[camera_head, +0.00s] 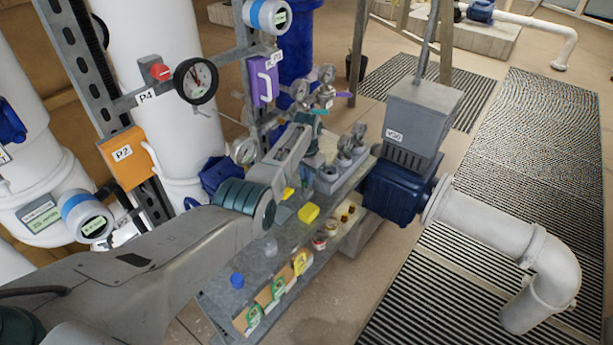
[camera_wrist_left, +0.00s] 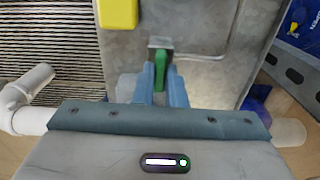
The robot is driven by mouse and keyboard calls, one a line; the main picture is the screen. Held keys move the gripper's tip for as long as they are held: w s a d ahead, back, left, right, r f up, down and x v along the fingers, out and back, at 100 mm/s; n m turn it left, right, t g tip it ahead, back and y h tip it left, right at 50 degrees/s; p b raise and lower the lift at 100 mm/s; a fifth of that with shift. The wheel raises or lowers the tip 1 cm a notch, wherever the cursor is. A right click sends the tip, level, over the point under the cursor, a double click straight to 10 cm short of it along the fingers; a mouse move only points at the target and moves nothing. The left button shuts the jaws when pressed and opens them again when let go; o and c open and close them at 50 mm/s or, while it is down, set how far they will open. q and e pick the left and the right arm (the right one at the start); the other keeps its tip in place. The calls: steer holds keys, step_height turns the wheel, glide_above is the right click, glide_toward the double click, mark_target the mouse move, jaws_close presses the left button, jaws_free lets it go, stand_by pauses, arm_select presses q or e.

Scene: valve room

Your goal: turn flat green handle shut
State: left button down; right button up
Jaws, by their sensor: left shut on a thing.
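The flat green handle (camera_wrist_left: 160,70) shows in the left wrist view, in front of a small grey metal block. My left gripper (camera_wrist_left: 160,82) is shut on it, with one blue-grey finger on each side. The fingers hide part of the handle. My right gripper is not in view.
Close by stand several gauges (camera_head: 360,131) and a purple handle (camera_head: 328,95). A grey bench (camera_head: 215,305) carries yellow, blue and red parts. A blue valve with a grey box (camera_head: 420,115) and a white pipe (camera_head: 490,225) stand on the right. White pipes fill the left.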

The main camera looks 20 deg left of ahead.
arm_select(q)
steer(key=shift+w+r, duration=0.1)
steer(key=shift+r, duration=0.05)
steer(key=c, duration=1.5)
jaws_free()
step_height(320, 180, up, 11)
steer(key=shift+f+b, duration=0.1)
steer(key=shift+b, duration=1.1)
